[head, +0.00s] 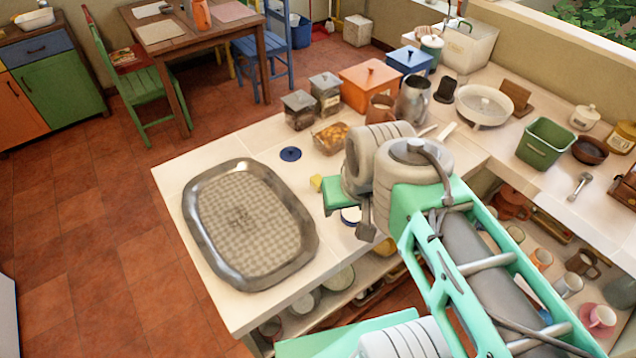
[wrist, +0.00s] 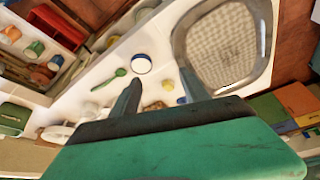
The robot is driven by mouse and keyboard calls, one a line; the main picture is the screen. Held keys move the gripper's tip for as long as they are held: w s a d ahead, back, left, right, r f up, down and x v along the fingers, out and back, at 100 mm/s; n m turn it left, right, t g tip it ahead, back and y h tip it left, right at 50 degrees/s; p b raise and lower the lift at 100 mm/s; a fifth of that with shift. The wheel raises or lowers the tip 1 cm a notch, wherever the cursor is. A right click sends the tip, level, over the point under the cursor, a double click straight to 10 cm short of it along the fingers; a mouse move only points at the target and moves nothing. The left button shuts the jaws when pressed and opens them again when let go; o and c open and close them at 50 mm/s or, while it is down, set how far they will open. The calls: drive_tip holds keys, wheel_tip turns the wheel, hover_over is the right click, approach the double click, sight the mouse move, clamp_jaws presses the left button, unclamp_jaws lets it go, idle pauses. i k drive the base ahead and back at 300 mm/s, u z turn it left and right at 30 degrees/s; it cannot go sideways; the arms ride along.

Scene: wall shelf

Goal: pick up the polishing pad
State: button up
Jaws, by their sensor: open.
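My gripper (wrist: 160,78) is open and empty above the white counter, its two dark fingers spread apart in the wrist view. A round white disc with a dark blue rim (wrist: 141,63) lies flat on the counter beyond the fingertips, nearer the left finger. It may be the polishing pad, but I cannot tell for sure. In the head view this disc (head: 351,216) is partly hidden below my gripper. A flat dark blue disc (head: 290,154) lies farther back. A small yellow block (head: 316,183) sits between the tray and my gripper.
A large metal tray (head: 200,235) lies at the counter's left end. A green spoon (wrist: 110,78) lies left of the white disc in the wrist view. Glass jars (head: 299,110), an orange box (head: 369,85) and a metal pitcher (head: 412,100) stand behind. Open shelves with cups are below.

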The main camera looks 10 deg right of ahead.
sight(315, 181)
drive_tip(key=k, duration=1)
drive_tip(key=z, duration=1.3)
drive_tip(key=i, duration=1.05)
drive_tip(key=u, duration=2.6)
drive_tip(key=i, duration=0.5)
drive_tip(key=z, duration=0.05)
